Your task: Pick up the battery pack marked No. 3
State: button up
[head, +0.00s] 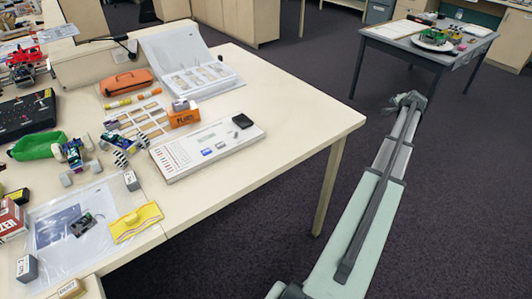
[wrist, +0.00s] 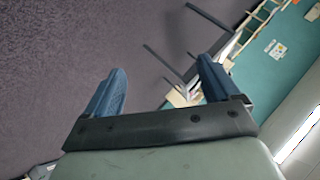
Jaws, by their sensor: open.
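My gripper (wrist: 163,78) is open and empty in the wrist view, its two blue fingers wide apart with floor and distant furniture behind them. In the head view my gripper (head: 411,99) is at the far end of my outstretched arm, over the carpet to the right of the near table and apart from it. Small grey box-like items that could be battery packs lie on the near table: one by the clear sheet (head: 131,180), one at the front left (head: 27,268). Their markings are too small to read, so I cannot tell which is No. 3.
The cream table (head: 290,110) holds a white board (head: 208,149), an open binder (head: 190,62), an orange pouch (head: 127,82), a yellow pouch (head: 136,222) and small vehicles. Its right end is bare. A grey table (head: 424,46) stands far right. Carpet (head: 300,220) lies between.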

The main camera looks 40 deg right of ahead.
jog(key=w+a+r+n+g, duration=0.1)
jog(key=w+a+r+n, duration=0.25)
jog(key=w+a, duration=0.35)
jog(key=w+a+r+n, duration=0.3)
jog(key=w+a+n, duration=0.2)
jog(key=w, duration=0.4)
jog(key=w+a+r+n+g, duration=0.1)
jog(key=w+a+r+n, duration=0.25)
jog(key=w+a, duration=0.35)
jog(key=w+a+r+n+h, duration=0.1)
jog(key=w+a+r+n, duration=0.2)
jog(key=w+a, duration=0.3)
jog(key=w+a+r+n+h, duration=0.1)
jog(key=w+a+r+n, duration=0.25)
jog(key=a, duration=0.45)
jog(key=w+a+r+n, duration=0.3)
jog(key=w+a, duration=0.2)
jog(key=a, duration=0.2)
jog(key=w+a+n+y, duration=0.1)
jog(key=w+a+n, duration=0.15)
jog(key=a, duration=0.95)
jog(key=n+g+y, duration=0.4)
jog(key=n+y, duration=0.5)
jog(key=n, duration=0.6)
send_over(130, 178)
notch_tip(130, 178, down, 9)
jog(key=shift+w+d+f, duration=0.1)
jog(key=shift+w, duration=0.05)
jog(key=shift+f, duration=2.55)
